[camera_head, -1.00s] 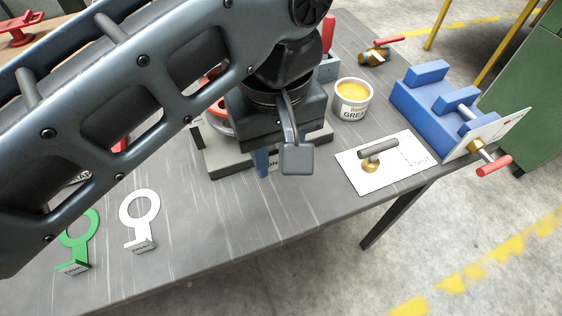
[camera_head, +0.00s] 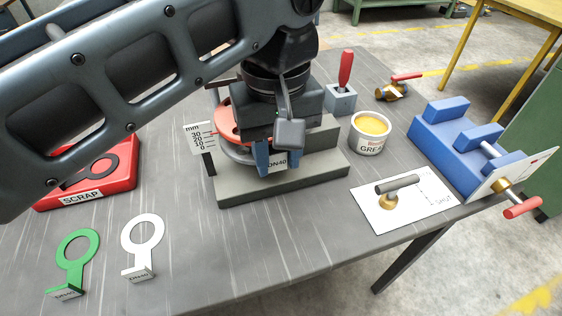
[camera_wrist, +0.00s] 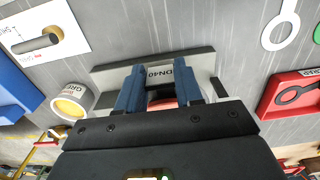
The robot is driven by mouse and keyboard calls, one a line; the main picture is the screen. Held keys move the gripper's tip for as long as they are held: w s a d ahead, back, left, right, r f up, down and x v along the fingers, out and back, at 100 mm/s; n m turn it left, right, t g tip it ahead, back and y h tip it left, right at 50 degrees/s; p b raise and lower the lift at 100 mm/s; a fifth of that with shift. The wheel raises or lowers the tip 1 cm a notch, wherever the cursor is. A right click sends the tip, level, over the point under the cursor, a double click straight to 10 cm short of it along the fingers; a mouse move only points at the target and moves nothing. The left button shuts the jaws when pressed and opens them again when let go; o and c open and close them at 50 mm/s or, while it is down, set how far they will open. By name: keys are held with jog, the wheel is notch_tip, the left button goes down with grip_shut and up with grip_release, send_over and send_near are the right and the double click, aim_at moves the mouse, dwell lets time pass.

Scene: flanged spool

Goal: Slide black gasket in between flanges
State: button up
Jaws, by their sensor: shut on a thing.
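The flanged spool has a red upper flange (camera_head: 228,122) and a grey lower flange (camera_head: 236,154), with a gap showing at the left. It stands on a grey base block (camera_head: 285,182). My gripper (camera_head: 275,160) is in front of it, its blue fingers shut on the black gasket by a tab with a white DN40 label (camera_head: 278,163). The label also shows between the fingers in the wrist view (camera_wrist: 158,73). The gasket's ring is hidden behind my gripper, so I cannot tell how far it sits between the flanges.
A millimetre scale (camera_head: 199,138) stands left of the spool. A red scrap tray (camera_head: 105,185) holds a black ring. Green (camera_head: 78,250) and white (camera_head: 143,238) gaskets stand at front left. A grease tin (camera_head: 369,132), valve plate (camera_head: 405,199) and blue fixture (camera_head: 450,140) are to the right.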

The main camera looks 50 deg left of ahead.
jog(key=shift+w+a+b, duration=0.25)
jog(key=shift+a, duration=0.35)
jog(key=shift+w+a+b, duration=0.2)
jog(key=shift+w+a, duration=0.05)
jog(key=shift+a, duration=0.3)
jog(key=shift+f+b, duration=0.5)
jog(key=shift+b, duration=0.05)
dwell(0.4)
jog(key=o, duration=0.9)
jog(key=shift+r+b, duration=0.3)
jog(key=shift+r, duration=3.65)
